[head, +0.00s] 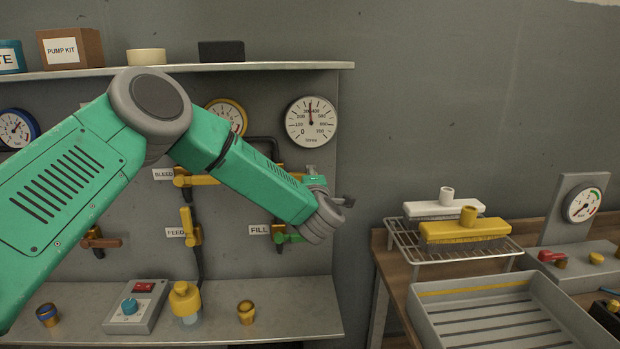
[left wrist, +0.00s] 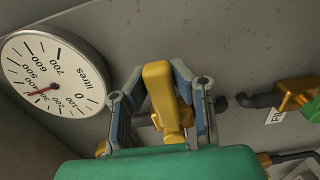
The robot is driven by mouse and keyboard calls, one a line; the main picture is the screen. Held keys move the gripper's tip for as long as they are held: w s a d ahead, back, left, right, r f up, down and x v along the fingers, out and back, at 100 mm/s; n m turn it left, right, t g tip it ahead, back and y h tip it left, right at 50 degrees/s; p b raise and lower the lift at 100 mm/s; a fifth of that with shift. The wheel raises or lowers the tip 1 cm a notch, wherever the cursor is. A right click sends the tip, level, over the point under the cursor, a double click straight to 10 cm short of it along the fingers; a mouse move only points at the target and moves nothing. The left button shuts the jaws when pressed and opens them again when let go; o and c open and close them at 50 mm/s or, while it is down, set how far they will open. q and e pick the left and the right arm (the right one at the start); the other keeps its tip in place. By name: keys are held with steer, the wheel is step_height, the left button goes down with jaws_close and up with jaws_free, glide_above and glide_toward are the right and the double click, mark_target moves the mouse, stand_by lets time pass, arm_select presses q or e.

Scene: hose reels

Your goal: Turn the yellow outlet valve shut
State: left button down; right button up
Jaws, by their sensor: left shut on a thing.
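The yellow valve handle (left wrist: 158,85) stands between the two fingers of my left gripper (left wrist: 163,92) in the left wrist view, and the gripper is shut on it. In the head view my left gripper (head: 320,184) is at the right edge of the wall panel, below the white litres gauge (head: 311,122). My green arm hides most of the valve there; only a bit of yellow (head: 297,176) shows behind the wrist. I cannot tell the exact angle of the handle to its pipe. My right gripper is not in view.
Other valves sit close by: yellow BLEED (head: 190,180), yellow FEED (head: 190,228) and green FILL (head: 288,238), which is just below my left wrist. A shelf (head: 280,66) runs above. At the right, a table holds a wire rack with brushes (head: 465,232) and a grey tray (head: 450,309).

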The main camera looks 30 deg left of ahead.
arm_select(q)
steer(key=c, duration=1.4)
jaws_free()
steer(key=shift+d+f, duration=0.1)
steer(key=shift+f, duration=0.3)
steer(key=shift+o, duration=0.2)
steer(key=shift+w+r, duration=0.1)
steer(key=v, duration=1.2)
